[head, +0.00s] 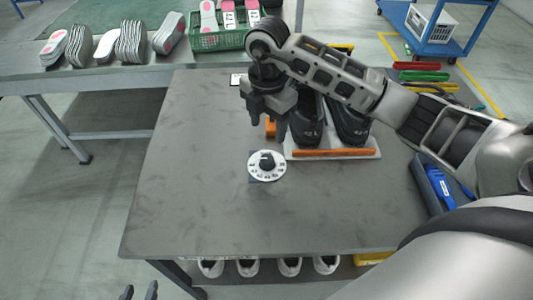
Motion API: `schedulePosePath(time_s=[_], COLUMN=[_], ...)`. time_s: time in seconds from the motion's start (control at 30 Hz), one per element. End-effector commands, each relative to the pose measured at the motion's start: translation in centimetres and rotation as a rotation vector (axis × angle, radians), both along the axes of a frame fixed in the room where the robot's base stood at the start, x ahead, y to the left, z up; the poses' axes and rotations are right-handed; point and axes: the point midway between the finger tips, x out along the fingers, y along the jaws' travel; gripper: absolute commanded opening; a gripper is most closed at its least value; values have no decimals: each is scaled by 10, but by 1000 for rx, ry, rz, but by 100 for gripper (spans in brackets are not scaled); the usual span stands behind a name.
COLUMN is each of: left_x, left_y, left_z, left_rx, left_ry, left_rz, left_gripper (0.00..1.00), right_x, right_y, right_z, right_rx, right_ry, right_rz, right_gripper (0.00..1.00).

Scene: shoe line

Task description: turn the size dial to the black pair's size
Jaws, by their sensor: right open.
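The size dial (258,176) is a white disc with dark numbers and a black knob (267,161) in its middle, flat on the grey table. The numbers and the knob's setting are too small to read surely. The black pair (349,126) stands on a white board with an orange front strip, behind and right of the dial. Small pale figures show on the toes; my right arm hides part of the pair. My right gripper (268,127) is open and empty, pointing down above and behind the dial, apart from it. My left gripper (139,292) is open and empty at the bottom edge, below the table.
The grey table (190,190) is clear left and front of the dial. A blue tray (433,190) is at the right edge. White shoes (247,267) stand underneath. A back bench holds insoles and a green crate (219,40).

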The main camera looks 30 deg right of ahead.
Motion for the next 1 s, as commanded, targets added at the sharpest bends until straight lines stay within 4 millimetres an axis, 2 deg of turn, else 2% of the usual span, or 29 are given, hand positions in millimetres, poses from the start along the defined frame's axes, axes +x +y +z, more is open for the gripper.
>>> schedulePosePath(time_s=[0.03,0.3,0.5,0.7,0.97,1.0], left_x=[-1,-2,-1,3,5,5], left_y=[0,1,1,2,2,2], left_z=[0,-1,-2,0,2,3], left_rx=[0,4,6,7,5,5], left_ry=[2,6,6,-3,-8,-9], left_rz=[0,0,0,1,3,3], left_gripper=[36,36,36,36,36,36], right_x=[-2,-1,-1,0,0,0], right_y=[0,1,1,1,1,1], right_z=[-13,-71,-101,-113,-114,-114], right_rx=[0,2,4,3,3,3], right_ry=[7,5,3,0,-1,0], right_rz=[0,2,3,3,3,3], right_gripper=[58,58,58,58,58,49])
